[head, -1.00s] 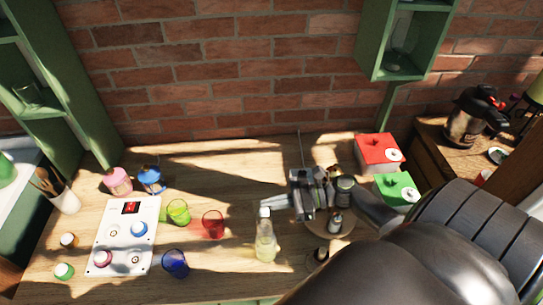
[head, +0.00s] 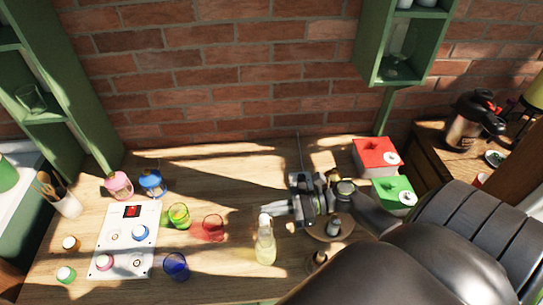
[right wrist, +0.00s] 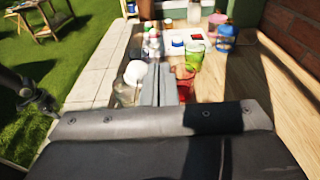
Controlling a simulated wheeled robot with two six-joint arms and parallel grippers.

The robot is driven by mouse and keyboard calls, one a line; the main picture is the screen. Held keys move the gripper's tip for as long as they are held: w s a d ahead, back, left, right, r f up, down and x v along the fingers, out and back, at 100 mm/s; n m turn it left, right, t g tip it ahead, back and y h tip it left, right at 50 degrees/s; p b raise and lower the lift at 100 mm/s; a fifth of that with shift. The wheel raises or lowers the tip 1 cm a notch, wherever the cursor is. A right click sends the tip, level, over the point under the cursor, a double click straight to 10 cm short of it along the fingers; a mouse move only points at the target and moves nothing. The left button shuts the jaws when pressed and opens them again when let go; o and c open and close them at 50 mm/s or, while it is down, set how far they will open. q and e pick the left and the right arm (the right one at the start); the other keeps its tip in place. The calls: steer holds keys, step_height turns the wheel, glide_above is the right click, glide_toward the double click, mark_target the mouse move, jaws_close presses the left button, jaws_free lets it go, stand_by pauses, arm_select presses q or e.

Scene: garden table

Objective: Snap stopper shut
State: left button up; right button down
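A clear glass bottle (head: 265,249) of pale yellow liquid stands upright near the front middle of the table, with a white stopper (head: 265,219) at its top. My right gripper (head: 268,209) is beside the top of the bottle, its fingers pointing left. In the right wrist view the fingers (right wrist: 158,84) lie together with nothing visible between them. The white stopper (right wrist: 134,72) shows just left of the fingertips there, and the bottle (right wrist: 126,94) is below it, partly hidden. I cannot tell whether the fingers touch the stopper or whether it is seated. My left gripper is not in view.
Green (head: 179,216), red (head: 213,228) and blue (head: 175,266) glasses stand left of the bottle. A white panel (head: 120,262) lies farther left. A round wooden board (head: 325,237) with small bottles is close under my right arm. Red (head: 371,160) and green (head: 389,193) boxes stand behind it.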

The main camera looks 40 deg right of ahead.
steer(key=shift+s+a+r+p, duration=0.3)
steer(key=shift+s+p, duration=0.2)
steer(key=shift+p, duration=0.1)
steer(key=shift+w+d, duration=0.1)
steer(key=shift+w, duration=0.1)
stand_by(0.4)
steer(key=shift+w+d+r, duration=0.1)
steer(key=shift+w+d, duration=0.1)
steer(key=shift+w, duration=0.15)
steer(key=s+d+r, duration=0.3)
steer(key=d, duration=0.3)
steer(key=shift+s, duration=0.35)
stand_by(1.0)
